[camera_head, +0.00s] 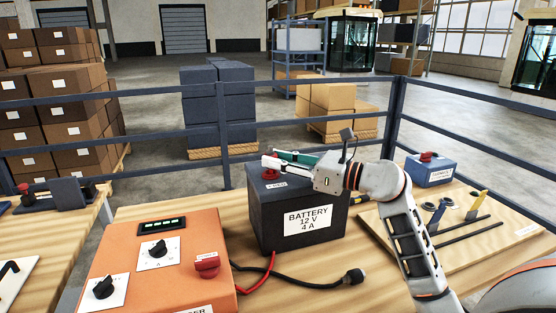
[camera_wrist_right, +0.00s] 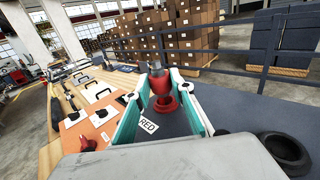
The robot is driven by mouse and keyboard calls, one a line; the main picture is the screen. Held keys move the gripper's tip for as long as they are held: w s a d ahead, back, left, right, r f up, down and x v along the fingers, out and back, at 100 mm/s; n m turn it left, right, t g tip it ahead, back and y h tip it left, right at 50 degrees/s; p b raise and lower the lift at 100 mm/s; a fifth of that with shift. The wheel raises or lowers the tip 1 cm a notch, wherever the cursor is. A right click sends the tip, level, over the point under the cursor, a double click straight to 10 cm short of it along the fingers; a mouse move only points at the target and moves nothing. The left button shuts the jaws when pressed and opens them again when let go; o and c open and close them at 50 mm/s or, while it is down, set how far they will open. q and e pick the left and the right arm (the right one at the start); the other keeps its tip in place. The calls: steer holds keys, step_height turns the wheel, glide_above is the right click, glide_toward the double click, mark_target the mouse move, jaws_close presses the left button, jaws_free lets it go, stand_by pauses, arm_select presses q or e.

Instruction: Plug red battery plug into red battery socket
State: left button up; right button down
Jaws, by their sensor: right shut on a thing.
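The black battery (camera_head: 295,222) stands on the wooden table. Its label reads BATTERY 12 V 4 A. My right gripper (camera_head: 272,160) is over the battery's left rear top and is shut on the red battery plug (camera_head: 270,174). In the right wrist view the plug (camera_wrist_right: 160,84) is between the fingertips, directly over the red battery socket (camera_wrist_right: 167,104) beside the RED label. My left gripper is not in view.
The orange charger (camera_head: 160,262) stands left of the battery. A red cable (camera_head: 268,268) runs between them. A black plug (camera_head: 353,277) on its cable lies in front. A black battery socket (camera_wrist_right: 288,149) is at the wrist view's right. A blue railing (camera_head: 160,140) runs behind.

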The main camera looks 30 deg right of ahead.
stand_by(0.3)
steer(key=shift+f+b, duration=0.55)
steer(key=shift+f, duration=0.5)
stand_by(0.4)
steer(key=c, duration=1.6)
jaws_free()
steer(key=shift+c, duration=0.2)
step_height(320, 180, up, 10)
